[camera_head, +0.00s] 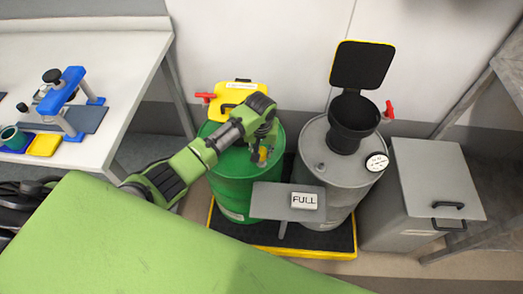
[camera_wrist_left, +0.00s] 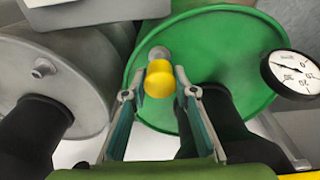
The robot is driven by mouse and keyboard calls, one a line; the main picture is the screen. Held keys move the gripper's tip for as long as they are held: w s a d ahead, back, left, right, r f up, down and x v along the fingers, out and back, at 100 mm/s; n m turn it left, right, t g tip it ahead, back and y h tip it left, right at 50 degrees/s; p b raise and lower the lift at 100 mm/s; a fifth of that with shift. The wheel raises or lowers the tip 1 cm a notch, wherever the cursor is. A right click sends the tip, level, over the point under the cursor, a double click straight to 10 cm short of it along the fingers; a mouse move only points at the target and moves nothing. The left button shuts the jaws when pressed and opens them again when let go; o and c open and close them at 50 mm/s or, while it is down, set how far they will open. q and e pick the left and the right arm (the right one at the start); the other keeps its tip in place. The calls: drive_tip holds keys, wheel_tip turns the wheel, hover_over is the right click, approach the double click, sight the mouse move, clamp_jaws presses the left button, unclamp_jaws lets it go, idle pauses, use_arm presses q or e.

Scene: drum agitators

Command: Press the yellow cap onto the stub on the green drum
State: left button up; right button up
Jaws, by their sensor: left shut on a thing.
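The green drum (camera_head: 228,185) stands left of the grey drum in the head view. Its green top (camera_wrist_left: 245,55) fills the upper middle of the left wrist view. My left gripper (camera_head: 262,154) reaches over this top and is shut on the yellow cap (camera_wrist_left: 160,80), with one finger on each side. In the wrist view the grey stub (camera_wrist_left: 158,53) shows just beyond the cap, nearly in line with it. I cannot tell whether cap and stub touch. In the head view my gripper partly covers this spot. My right gripper is not in view.
A grey drum (camera_head: 333,185) with a black funnel (camera_head: 352,118) stands at the right. A grey plate with a FULL sign (camera_head: 304,200) is in front of the drums. A yellow lid (camera_head: 243,93) is behind my arm. A round gauge (camera_wrist_left: 292,73) is at the wrist view's right.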

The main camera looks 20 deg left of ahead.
sight(261, 159)
use_arm(q)
drive_tip(key=shift+f, duration=0.3)
drive_tip(key=shift+p, duration=0.3)
drive_tip(key=shift+f, duration=0.1)
drive_tip(key=shift+f, duration=0.15)
idle(0.3)
drive_tip(key=shift+f+b, duration=0.45)
drive_tip(key=shift+f, duration=0.55)
drive_tip(key=shift+f, duration=0.45)
drive_tip(key=shift+s+f+b, duration=0.15)
drive_tip(key=shift+f+b, duration=0.05)
drive_tip(key=shift+b, duration=0.15)
drive_tip(key=shift+c, duration=0.3)
drive_tip(key=shift+c, duration=0.8)
